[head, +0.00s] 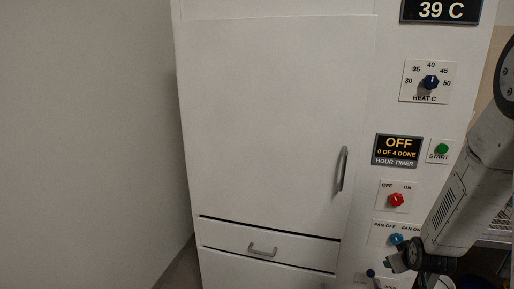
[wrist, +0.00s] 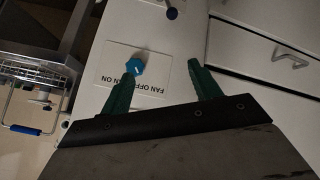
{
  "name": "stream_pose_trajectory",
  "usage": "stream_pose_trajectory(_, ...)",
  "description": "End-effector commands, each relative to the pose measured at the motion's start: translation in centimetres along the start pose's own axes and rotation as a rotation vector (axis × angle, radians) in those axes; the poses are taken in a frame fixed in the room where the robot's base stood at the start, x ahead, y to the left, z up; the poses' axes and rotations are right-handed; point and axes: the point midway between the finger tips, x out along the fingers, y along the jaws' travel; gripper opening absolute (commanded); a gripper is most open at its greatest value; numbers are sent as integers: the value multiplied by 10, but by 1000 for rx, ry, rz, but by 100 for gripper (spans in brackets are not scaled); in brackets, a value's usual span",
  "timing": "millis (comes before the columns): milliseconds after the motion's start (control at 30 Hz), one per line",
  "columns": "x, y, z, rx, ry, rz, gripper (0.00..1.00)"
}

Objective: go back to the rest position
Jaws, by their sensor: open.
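My gripper (wrist: 160,82) shows in the wrist view with two green fingers spread apart and nothing between them. It is in front of the cabinet's fan switch. The blue fan knob (wrist: 135,66) lies near the tip of the left finger; I cannot tell whether they touch. In the head view my arm comes in from the right, and its end is low by the same blue fan knob (head: 396,239).
A white cabinet (head: 275,110) fills the middle, its door and drawer (head: 225,232) shut. Its panel has a heat dial (head: 430,82), an hour timer (head: 398,151) reading OFF, a green start button (head: 442,149) and a red switch (head: 396,200). A wire rack (wrist: 35,75) stands beside it.

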Motion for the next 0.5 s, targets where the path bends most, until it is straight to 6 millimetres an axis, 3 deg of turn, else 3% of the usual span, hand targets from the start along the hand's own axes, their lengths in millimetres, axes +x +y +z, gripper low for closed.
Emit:
stream_pose_trajectory(167,-65,-26,10,115,-257,-123,63)
stream_pose_trajectory(500,-238,-70,26,256,-659,-241,63)
